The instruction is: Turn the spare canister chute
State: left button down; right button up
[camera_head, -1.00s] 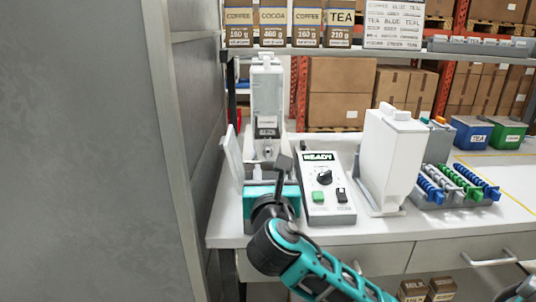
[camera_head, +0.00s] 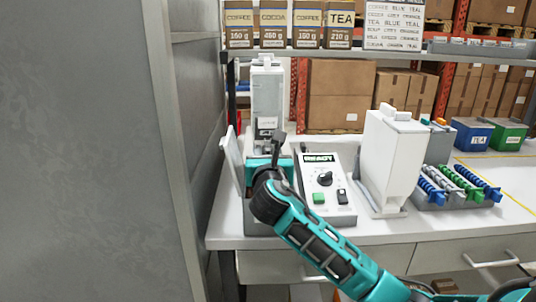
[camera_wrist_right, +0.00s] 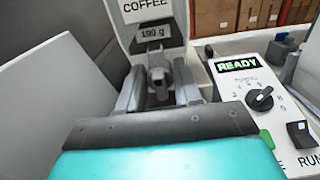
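A tall pale canister (camera_head: 267,95) stands at the back left of the bench; its front, labelled COFFEE (camera_wrist_right: 148,12), fills the top of the right wrist view. A grey spout-like chute (camera_wrist_right: 160,76) projects low on that front. My right gripper (camera_wrist_right: 158,90) has its fingers apart, one on each side of the chute; contact cannot be told. In the head view my right gripper (camera_head: 268,152) is in front of the canister and hides its lower part. A second white canister (camera_head: 393,155) stands right of the control box. My left gripper is not in view.
A control box (camera_head: 326,188) reading READY, with knob and buttons, stands close right of my right gripper. A pale upright panel (camera_wrist_right: 52,105) is close on its left. A rack of coloured coils (camera_head: 458,185) and bins (camera_head: 471,133) are farther right. A shelf (camera_head: 345,52) spans above.

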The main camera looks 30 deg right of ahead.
grip_shut()
